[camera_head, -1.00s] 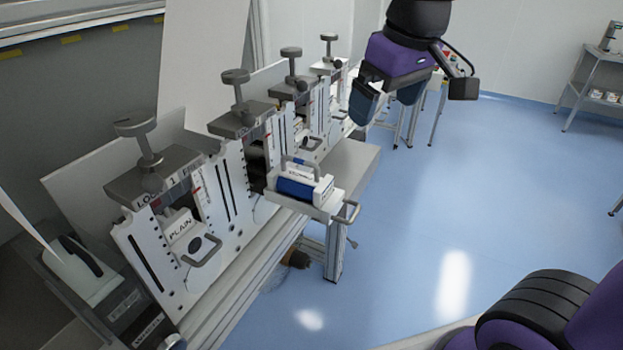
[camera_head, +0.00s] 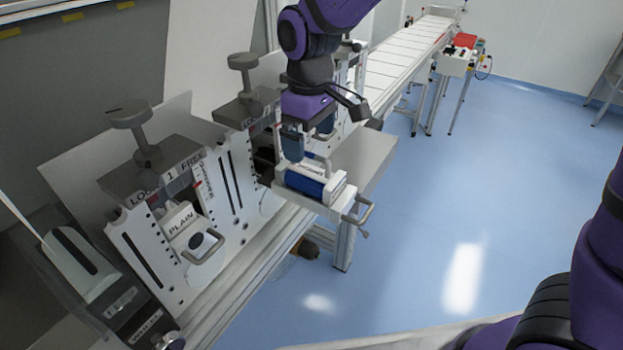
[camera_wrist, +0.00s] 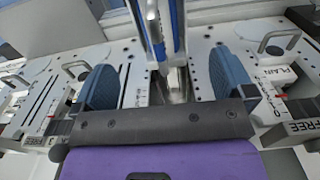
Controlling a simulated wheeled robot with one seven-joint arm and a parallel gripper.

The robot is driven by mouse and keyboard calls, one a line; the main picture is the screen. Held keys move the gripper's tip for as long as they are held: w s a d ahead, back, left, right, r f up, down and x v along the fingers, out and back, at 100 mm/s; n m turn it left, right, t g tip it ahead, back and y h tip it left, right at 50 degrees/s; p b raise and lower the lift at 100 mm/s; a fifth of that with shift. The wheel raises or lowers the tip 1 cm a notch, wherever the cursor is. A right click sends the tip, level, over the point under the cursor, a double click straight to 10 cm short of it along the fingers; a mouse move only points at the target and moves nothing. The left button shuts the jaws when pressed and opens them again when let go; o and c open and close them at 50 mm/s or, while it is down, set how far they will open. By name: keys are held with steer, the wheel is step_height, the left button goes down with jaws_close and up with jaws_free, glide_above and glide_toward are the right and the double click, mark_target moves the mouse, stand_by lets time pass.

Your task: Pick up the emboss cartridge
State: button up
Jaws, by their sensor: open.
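The emboss cartridge, a white block with a blue roller and a top handle (camera_head: 312,183), sits on a pulled-out tray at the second station; its label is too small to read. In the wrist view, a blue and white piece that looks like this cartridge (camera_wrist: 178,28) shows at the top centre, ahead of the fingers. My gripper (camera_head: 308,145) is open and empty, just above and behind the cartridge, partly hiding the slot behind it. In the wrist view, its two blue fingers stand wide apart (camera_wrist: 165,85) over the white station plates.
A cartridge marked PLAIN (camera_head: 180,218) sits in the nearest station, under a grey clamp with a knob (camera_head: 130,115). The tray handle (camera_head: 360,215) sticks out at right. A grey ledge (camera_head: 365,155) lies beside it. A conveyor (camera_head: 405,45) stands behind; blue floor is free at right.

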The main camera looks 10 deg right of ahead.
mark_target(310, 170)
steer(key=shift+f, duration=3.7)
steer(key=c, duration=1.3)
